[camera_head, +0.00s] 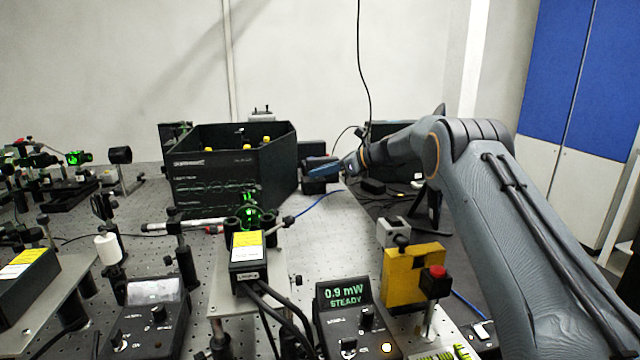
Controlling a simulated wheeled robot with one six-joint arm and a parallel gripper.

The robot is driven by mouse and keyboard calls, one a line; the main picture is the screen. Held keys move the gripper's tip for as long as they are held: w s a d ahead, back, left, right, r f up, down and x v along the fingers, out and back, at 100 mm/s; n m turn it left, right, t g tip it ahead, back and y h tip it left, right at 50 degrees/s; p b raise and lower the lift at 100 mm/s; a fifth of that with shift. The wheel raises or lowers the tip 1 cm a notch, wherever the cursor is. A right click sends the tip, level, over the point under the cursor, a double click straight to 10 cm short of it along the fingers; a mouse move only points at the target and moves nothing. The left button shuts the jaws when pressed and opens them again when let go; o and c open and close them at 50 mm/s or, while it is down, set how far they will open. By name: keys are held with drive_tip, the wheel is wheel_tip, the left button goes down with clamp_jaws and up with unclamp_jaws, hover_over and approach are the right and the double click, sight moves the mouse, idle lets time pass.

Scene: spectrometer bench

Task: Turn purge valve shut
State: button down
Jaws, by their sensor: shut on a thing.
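My gripper (318,166) is in the middle of the view, at the end of my arm reaching in from the right. It points left, just right of the black open-topped enclosure (222,185). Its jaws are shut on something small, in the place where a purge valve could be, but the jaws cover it. The valve's handle and its angle cannot be made out. A blue tube (318,204) runs on the bench just below my gripper.
A dark unit (314,151) stands behind my gripper. A yellow block (408,278) with a red button (438,271) stands near my arm. Optics crowd the left; the bench just below my gripper is fairly clear.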

drive_tip(key=shift+w+n+g+b, duration=0.1)
drive_tip(key=shift+n+g+b, duration=0.5)
drive_tip(key=shift+b, duration=0.9)
drive_tip(key=c, duration=1.7)
unclamp_jaws()
wheel_tip(320, 180, up, 10)
drive_tip(key=shift+d+b, duration=0.1)
drive_tip(key=shift+b, duration=0.5)
